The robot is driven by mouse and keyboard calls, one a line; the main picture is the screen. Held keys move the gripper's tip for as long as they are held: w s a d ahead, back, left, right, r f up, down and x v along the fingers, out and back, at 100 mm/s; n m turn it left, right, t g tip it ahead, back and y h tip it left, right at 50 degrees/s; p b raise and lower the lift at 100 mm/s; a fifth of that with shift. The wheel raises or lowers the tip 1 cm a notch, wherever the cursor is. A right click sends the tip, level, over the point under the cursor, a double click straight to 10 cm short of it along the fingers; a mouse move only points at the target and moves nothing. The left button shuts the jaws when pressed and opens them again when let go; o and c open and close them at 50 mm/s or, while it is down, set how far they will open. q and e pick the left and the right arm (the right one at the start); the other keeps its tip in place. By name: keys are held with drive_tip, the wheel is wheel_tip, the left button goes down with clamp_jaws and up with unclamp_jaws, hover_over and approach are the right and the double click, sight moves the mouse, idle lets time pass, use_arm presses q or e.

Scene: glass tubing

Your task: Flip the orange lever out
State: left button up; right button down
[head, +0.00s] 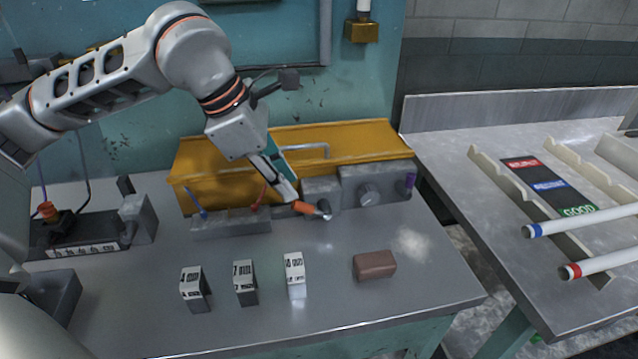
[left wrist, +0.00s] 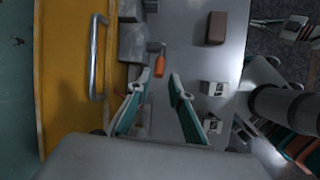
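The orange lever (head: 305,207) sits at the front of the grey fixture on the bench, its handle pointing left in the head view. It also shows in the left wrist view (left wrist: 160,67). My left gripper (head: 290,196) reaches down from above and behind, with its fingertips close to the handle. In the left wrist view, its two fingers (left wrist: 160,77) are spread apart, and the handle lies between and just beyond the tips. I cannot tell whether they touch it.
A yellow housing with a bar handle (head: 282,151) stands behind. Blue (head: 196,204) and red (head: 259,197) levers are left of the orange one. Small labelled blocks (head: 245,283) and a brown block (head: 374,265) stand in front. A side table (head: 450,180) holds white tubes.

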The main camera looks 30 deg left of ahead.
sight(302, 203)
use_arm(q)
drive_tip(key=b+x, duration=0.1)
drive_tip(key=x, duration=0.5)
drive_tip(key=shift+w+d+f, duration=0.1)
drive_tip(key=shift+f, duration=0.2)
drive_tip(key=shift+w+d+f, duration=0.15)
drive_tip(key=shift+w+f, duration=0.1)
drive_tip(key=shift+f, duration=0.2)
use_arm(e)
drive_tip(key=shift+s+d+f, duration=0.1)
drive_tip(key=shift+s+f, duration=0.1)
drive_tip(key=shift+f, duration=0.3)
use_arm(q)
clamp_jaws()
use_arm(e)
drive_tip(key=shift+f, duration=0.15)
